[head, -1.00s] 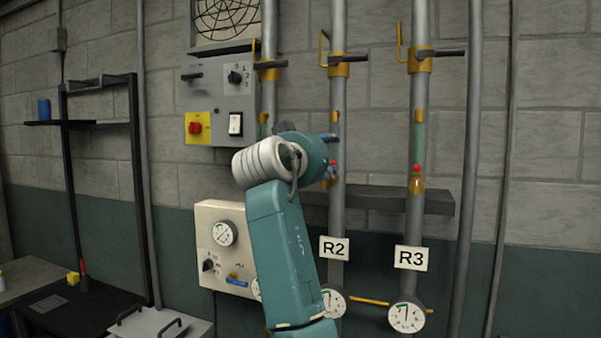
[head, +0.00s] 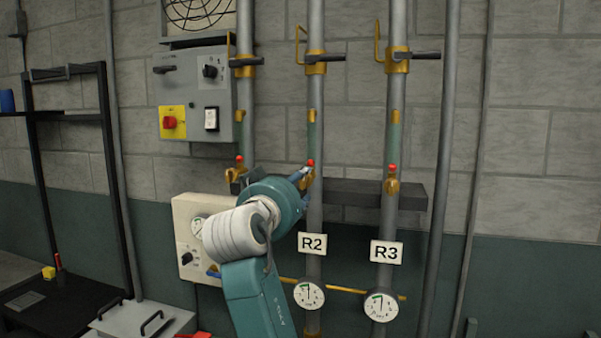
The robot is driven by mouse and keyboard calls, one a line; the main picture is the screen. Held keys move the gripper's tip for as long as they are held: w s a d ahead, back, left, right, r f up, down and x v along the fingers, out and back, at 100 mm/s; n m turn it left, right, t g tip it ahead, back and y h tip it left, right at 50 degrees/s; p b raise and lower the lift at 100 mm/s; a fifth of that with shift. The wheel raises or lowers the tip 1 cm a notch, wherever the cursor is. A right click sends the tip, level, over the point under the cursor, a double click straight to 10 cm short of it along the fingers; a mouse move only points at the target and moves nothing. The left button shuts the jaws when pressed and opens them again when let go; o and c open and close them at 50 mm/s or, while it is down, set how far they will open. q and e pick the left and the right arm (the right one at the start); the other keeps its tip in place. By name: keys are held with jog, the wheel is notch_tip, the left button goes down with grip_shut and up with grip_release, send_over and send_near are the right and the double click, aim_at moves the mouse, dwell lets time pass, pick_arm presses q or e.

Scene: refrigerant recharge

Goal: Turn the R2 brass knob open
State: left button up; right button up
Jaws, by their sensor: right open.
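The R2 pipe carries the white R2 sign (head: 312,244). A small brass knob with a red tip (head: 310,180) sits on that pipe above the sign. My right gripper (head: 302,179) is at this knob, just to its left in the picture, with its jaws open. The gripper partly covers the knob. I cannot tell whether the fingers touch it or are around it. My left gripper is not in view.
The R3 pipe has a similar brass knob (head: 392,185) to the right; another brass knob (head: 236,174) is to the left. A dark shelf (head: 345,191) runs behind the pipes. A control box (head: 195,95) is at upper left. Gauges (head: 309,294) hang below.

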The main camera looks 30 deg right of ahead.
aim_at(303, 181)
jog(key=p+x, duration=0.1)
jog(key=x, duration=0.3)
jog(key=shift+w+d+p, duration=0.15)
jog(key=shift+d+p, duration=0.1)
jog(key=shift+p, duration=0.15)
jog(key=shift+w+d, duration=0.2)
jog(key=shift+d, duration=0.05)
jog(key=c, duration=1.1)
